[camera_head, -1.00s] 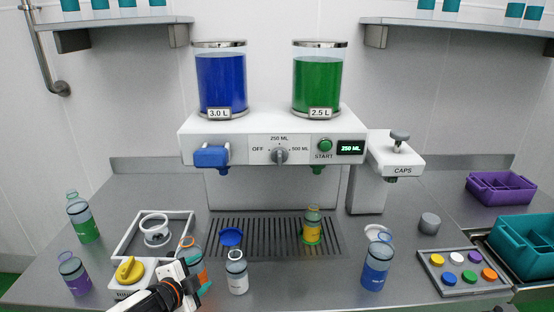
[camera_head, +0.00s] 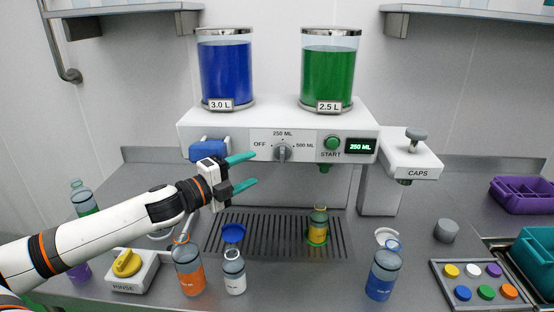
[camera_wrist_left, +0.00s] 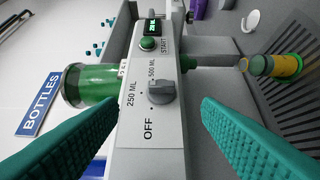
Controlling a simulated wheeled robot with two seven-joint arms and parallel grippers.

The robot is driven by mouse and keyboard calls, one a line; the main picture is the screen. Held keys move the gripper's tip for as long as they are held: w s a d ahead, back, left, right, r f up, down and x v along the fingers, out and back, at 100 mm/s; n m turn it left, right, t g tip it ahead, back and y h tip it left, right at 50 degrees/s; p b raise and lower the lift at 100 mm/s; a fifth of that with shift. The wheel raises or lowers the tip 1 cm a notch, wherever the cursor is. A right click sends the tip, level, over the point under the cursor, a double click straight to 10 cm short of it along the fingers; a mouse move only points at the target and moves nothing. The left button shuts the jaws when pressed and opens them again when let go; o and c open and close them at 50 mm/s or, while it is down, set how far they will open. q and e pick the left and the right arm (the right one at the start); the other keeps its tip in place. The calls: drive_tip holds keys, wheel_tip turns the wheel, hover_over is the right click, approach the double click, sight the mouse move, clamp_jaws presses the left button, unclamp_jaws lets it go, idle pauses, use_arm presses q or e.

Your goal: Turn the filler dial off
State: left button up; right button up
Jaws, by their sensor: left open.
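The filler dial (camera_head: 283,152) is a grey knob on the front panel of the white filler machine (camera_head: 230,128), between the OFF, 250 ML and 500 ML marks. The display (camera_head: 360,146) beside it reads 250 ML. The dial also shows in the left wrist view (camera_wrist_left: 161,91), between and beyond my fingers. My left gripper (camera_head: 248,172) is open and empty, with teal fingers pointing right toward the dial, a short way to its left and slightly below. It does not touch the dial. My right gripper is not in view.
A blue tank (camera_head: 225,72) and a green tank (camera_head: 328,75) stand on the machine. A yellow bottle (camera_head: 318,228) stands on the drip grate (camera_head: 278,222). Orange (camera_head: 189,268), white (camera_head: 234,272) and blue (camera_head: 382,272) bottles stand in front. The green START button (camera_head: 332,143) is right of the dial.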

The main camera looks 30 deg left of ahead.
sight(280, 156)
use_arm(q)
drive_tip(key=p+x, duration=0.1)
drive_tip(key=x, duration=0.6)
drive_tip(key=shift+w+r, duration=0.1)
drive_tip(key=shift+w+p, duration=0.35)
drive_tip(key=shift+p, duration=0.2)
drive_tip(key=shift+p+x, duration=0.45)
drive_tip(key=shift+x, duration=0.65)
drive_tip(key=shift+c, duration=0.3)
drive_tip(key=shift+s, duration=0.1)
drive_tip(key=c, duration=0.9)
drive_tip(key=shift+c, duration=0.2)
